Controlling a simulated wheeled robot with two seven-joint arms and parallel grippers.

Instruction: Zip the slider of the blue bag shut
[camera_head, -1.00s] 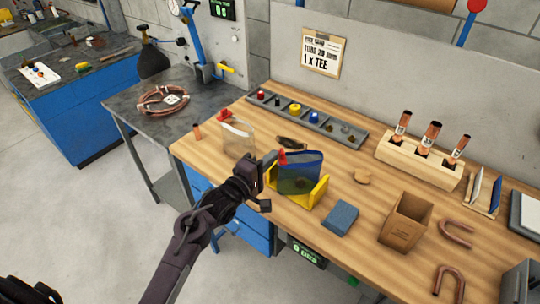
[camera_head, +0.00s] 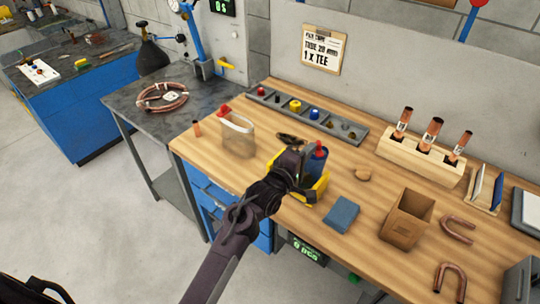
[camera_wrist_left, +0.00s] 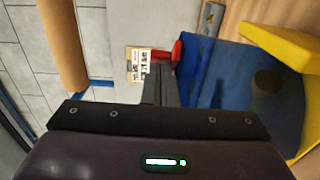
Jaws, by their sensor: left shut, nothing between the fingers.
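The blue bag (camera_head: 319,162) stands in a yellow holder (camera_head: 322,188) on the wooden bench, partly hidden behind my left gripper. Its red slider (camera_head: 318,146) shows at the right part of the bag's top edge. My left gripper (camera_head: 301,158) is shut and empty, just left of the slider. In the left wrist view the shut fingers (camera_wrist_left: 160,82) reach up beside the red slider (camera_wrist_left: 177,50); they look very close, but I cannot tell whether they touch. The blue bag (camera_wrist_left: 235,85) and yellow holder (camera_wrist_left: 285,42) lie to their right. My right gripper is out of view.
A parts tray (camera_head: 308,117) lies behind, and a blue pad (camera_head: 341,214) and cardboard box (camera_head: 406,219) are to the right. A wooden block with copper tubes (camera_head: 420,162) stands at the back right.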

